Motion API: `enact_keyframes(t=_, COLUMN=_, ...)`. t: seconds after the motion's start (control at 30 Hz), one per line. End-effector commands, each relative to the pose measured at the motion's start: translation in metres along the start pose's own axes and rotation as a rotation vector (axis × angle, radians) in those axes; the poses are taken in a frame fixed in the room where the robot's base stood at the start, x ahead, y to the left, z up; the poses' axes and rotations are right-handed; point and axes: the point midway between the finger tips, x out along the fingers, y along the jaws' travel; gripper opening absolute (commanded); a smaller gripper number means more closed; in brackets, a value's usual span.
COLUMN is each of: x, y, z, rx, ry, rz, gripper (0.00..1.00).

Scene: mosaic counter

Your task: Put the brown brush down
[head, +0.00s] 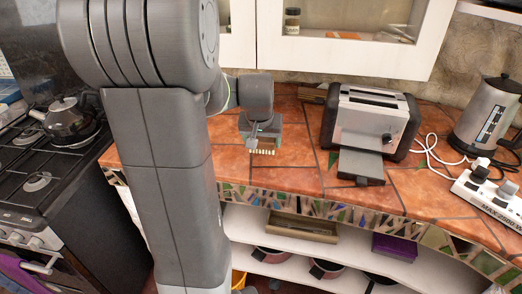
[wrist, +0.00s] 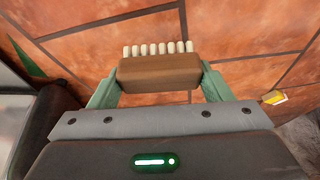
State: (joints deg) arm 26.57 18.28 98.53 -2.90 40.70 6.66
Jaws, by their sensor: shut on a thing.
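The brown brush (wrist: 160,74) has a brown block body and a row of pale bristles. In the wrist view my gripper (wrist: 160,85) is shut on it, with one green finger at each end of the block. In the head view my gripper (head: 262,138) is over the left part of the tiled counter (head: 296,172), and the brush's pale bristles (head: 262,152) show below it. The bristles point away from the gripper. I cannot tell whether the brush touches the tiles.
A toaster (head: 365,122) stands right of my gripper, with a kettle (head: 487,115) and a power strip (head: 487,190) farther right. A stove with a teapot (head: 68,120) is at the left. Bare tiles lie between the gripper and toaster.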

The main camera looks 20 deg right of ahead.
Motion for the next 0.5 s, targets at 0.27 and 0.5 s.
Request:
enact_keyframes(t=0.27, x=0.031, y=0.0, z=0.013, rx=0.0, ry=-0.001, rz=0.0, gripper=0.51)
enact_keyframes(t=0.5, x=0.031, y=0.0, z=0.013, rx=0.0, ry=0.0, rz=0.0, gripper=0.51)
